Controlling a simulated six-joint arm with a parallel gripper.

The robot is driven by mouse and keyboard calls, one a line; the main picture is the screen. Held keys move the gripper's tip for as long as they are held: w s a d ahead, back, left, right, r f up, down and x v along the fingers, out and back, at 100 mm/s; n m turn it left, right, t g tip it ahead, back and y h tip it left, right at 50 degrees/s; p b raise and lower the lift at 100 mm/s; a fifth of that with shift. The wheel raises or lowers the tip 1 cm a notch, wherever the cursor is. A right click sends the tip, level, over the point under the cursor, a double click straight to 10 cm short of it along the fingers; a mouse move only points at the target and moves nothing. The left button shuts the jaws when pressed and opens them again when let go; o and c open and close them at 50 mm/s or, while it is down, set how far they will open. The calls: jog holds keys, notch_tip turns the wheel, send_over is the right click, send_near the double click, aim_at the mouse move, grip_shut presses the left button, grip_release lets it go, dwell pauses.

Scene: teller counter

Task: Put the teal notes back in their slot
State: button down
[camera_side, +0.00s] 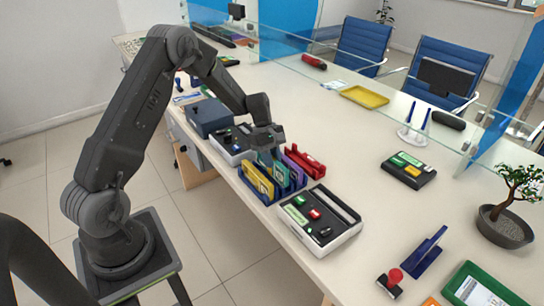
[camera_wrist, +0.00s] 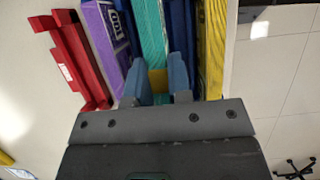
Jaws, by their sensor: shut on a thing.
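My gripper (camera_wrist: 162,75) is shut on the teal notes (camera_wrist: 151,30), with a yellow part (camera_wrist: 158,80) showing between its two blue-grey fingers. In the side view my gripper (camera_side: 267,150) is at the blue note rack (camera_side: 246,184), and the teal notes (camera_side: 265,160) show just below it. In the wrist view the teal notes stand upright among blue dividers, between the purple notes (camera_wrist: 105,35) and the yellow notes (camera_wrist: 212,45). The bottom of the teal notes is hidden, so I cannot tell how deep they sit.
A red rack (camera_side: 306,161) stands right behind the blue rack. A white device with buttons (camera_side: 320,218) is in front to the right, and another (camera_side: 232,145) is behind to the left. The glass screen runs along the far side.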

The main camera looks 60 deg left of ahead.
jog(key=shift+f, duration=1.3)
jog(key=c, duration=1)
grip_release()
jog(key=shift+r, duration=3.55)
